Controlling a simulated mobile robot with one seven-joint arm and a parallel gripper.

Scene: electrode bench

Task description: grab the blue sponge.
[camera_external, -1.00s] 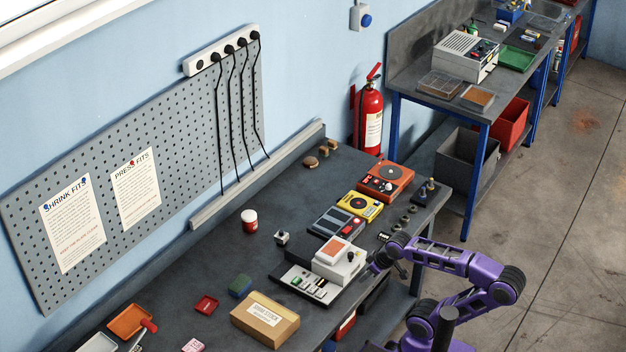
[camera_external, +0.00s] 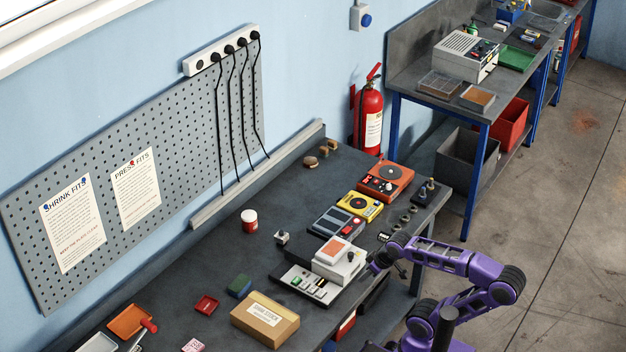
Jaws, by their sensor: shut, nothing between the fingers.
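A small block with a green top and blue sides (camera_external: 239,287) sits on the dark bench, just behind the cardboard box; it looks like the blue sponge. My gripper (camera_external: 376,268) is at the end of my purple arm, at the bench's front edge, right beside the white device with the orange top. It is well to the right of the sponge and does not touch it. The gripper is small and dark here; it looks shut and empty.
The cardboard box (camera_external: 265,319) stands in front of the sponge. The white device (camera_external: 339,260) and a switch panel (camera_external: 304,284) lie between sponge and gripper. Bench behind the sponge is clear up to the red-and-white jar (camera_external: 249,222).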

